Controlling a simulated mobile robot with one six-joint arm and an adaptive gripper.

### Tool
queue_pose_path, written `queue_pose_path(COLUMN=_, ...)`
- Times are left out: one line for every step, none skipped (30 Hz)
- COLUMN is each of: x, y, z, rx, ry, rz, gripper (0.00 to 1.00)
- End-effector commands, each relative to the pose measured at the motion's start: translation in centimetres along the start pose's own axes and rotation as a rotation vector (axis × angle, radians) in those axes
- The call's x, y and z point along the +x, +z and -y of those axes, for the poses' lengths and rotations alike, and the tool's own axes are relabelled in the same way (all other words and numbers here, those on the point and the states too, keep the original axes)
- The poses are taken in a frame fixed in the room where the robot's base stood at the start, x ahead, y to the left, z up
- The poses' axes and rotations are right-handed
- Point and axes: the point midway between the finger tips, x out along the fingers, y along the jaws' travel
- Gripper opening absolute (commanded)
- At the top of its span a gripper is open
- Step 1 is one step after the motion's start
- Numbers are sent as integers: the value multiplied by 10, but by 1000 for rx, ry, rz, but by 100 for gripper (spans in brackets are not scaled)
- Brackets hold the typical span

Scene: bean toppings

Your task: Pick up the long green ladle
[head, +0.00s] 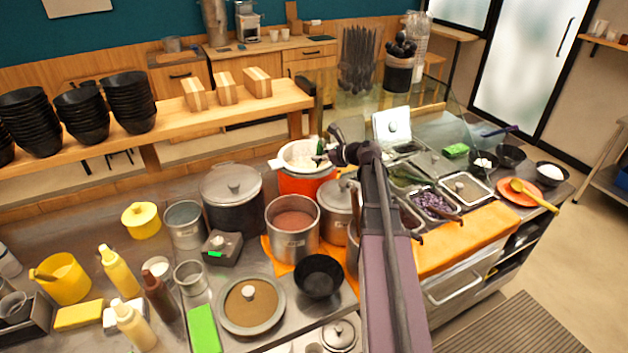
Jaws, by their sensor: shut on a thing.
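The long green ladle (320,147) shows only as a small green piece of handle at my gripper, above the white-rimmed orange pot (307,184). My gripper (327,152) is at the end of my outstretched arm, over the right side of this pot, and is shut on the ladle. The ladle's lower end is hidden in the pot, or by its pale contents and my gripper. I cannot tell whether it touches the pot.
A lidded steel pot (337,205) is close to my arm. Topping trays (467,188) lie to the right. A wooden shelf (190,113) runs behind.

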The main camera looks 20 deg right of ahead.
Motion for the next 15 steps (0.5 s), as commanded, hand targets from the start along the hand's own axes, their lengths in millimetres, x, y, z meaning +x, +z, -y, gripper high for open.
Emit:
queue_pose_path(x=0, y=0, z=0, rx=0, ry=0, rz=0, gripper=0)
queue_pose_path(x=0, y=0, z=0, rx=0, ry=0, rz=0, gripper=0)
queue_pose_path(x=0, y=0, z=0, rx=0, ry=0, rz=0, gripper=0)
queue_pose_path(x=0, y=0, z=0, rx=-1, ry=0, rz=0, gripper=0)
queue_pose_path(x=0, y=0, z=0, rx=-1, ry=0, rz=0, gripper=0)
queue_pose_path(x=0, y=0, z=0, rx=-1, ry=0, rz=0, gripper=0)
queue_pose_path(x=0, y=0, z=0, rx=-1, ry=0, rz=0, gripper=0)
queue_pose_path(x=0, y=1, z=0, rx=-1, ry=0, rz=0, gripper=0)
queue_pose_path(x=0, y=2, z=0, rx=-1, ry=0, rz=0, gripper=0)
queue_pose_path(x=0, y=2, z=0, rx=-1, ry=0, rz=0, gripper=0)
queue_pose_path(x=-1, y=3, z=0, rx=-1, ry=0, rz=0, gripper=0)
queue_pose_path(x=-1, y=4, z=0, rx=-1, ry=1, rz=0, gripper=0)
queue_pose_path(x=-2, y=5, z=0, rx=-1, ry=1, rz=0, gripper=0)
queue_pose_path(x=-2, y=6, z=1, rx=-1, ry=1, rz=0, gripper=0)
queue_pose_path(x=-3, y=8, z=1, rx=-1, ry=1, rz=0, gripper=0)
